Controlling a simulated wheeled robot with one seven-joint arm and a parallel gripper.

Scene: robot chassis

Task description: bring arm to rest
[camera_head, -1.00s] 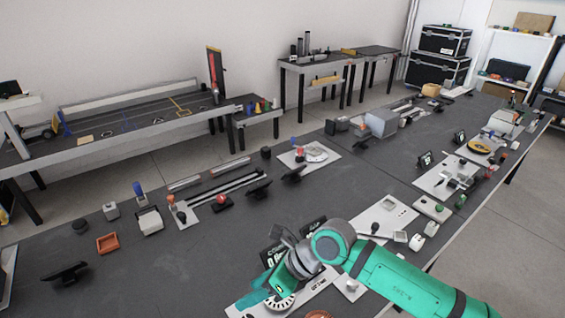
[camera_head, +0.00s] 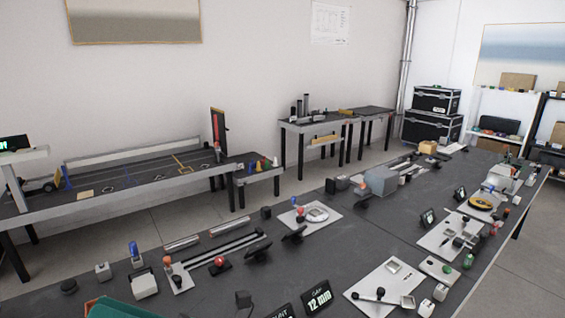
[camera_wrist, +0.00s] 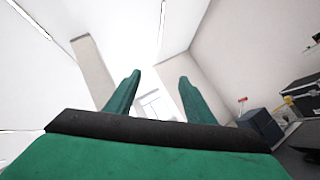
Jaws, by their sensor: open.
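My gripper (camera_wrist: 157,88) shows in the wrist view with its two green fingers apart and nothing between them. It points up toward the white ceiling and walls, away from the table top. In the head view only a green piece of my arm shows at the bottom left edge; the gripper itself cannot be made out there.
A long dark table (camera_head: 345,245) carries several devices on pale plates. A small display reading "12 min" (camera_head: 317,297) stands near the front. A grey box (camera_head: 381,180) stands farther back. Black cases (camera_head: 432,127) stand by the far wall. The air around the fingers looks clear.

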